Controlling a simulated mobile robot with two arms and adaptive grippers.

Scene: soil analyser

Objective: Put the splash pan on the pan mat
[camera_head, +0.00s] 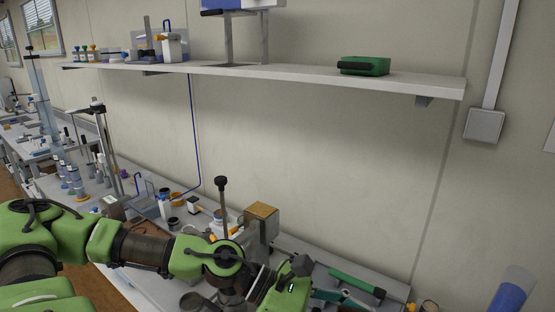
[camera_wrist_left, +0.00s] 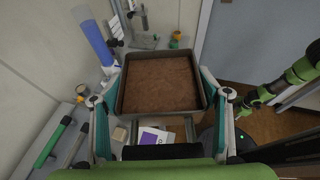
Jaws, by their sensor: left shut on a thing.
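In the left wrist view, a square, dark-rimmed pan with a brown inside (camera_wrist_left: 161,84), which I take for the splash pan, lies between the fingers of my left gripper (camera_wrist_left: 160,100). The gripper is shut on it, with one finger along each side. In the head view my left gripper (camera_head: 285,287) is low in the picture, over the bench by the wall, and the pan does not show. I cannot make out the pan mat in either view. A green arm of mine (camera_wrist_left: 292,78) shows at the right of the left wrist view; its gripper is too small to read.
The bench holds a boxy device with a tan top (camera_head: 263,211) beside my left arm, a green-handled tool (camera_head: 356,284) and several small vessels. A wall shelf (camera_head: 420,82) hangs above.

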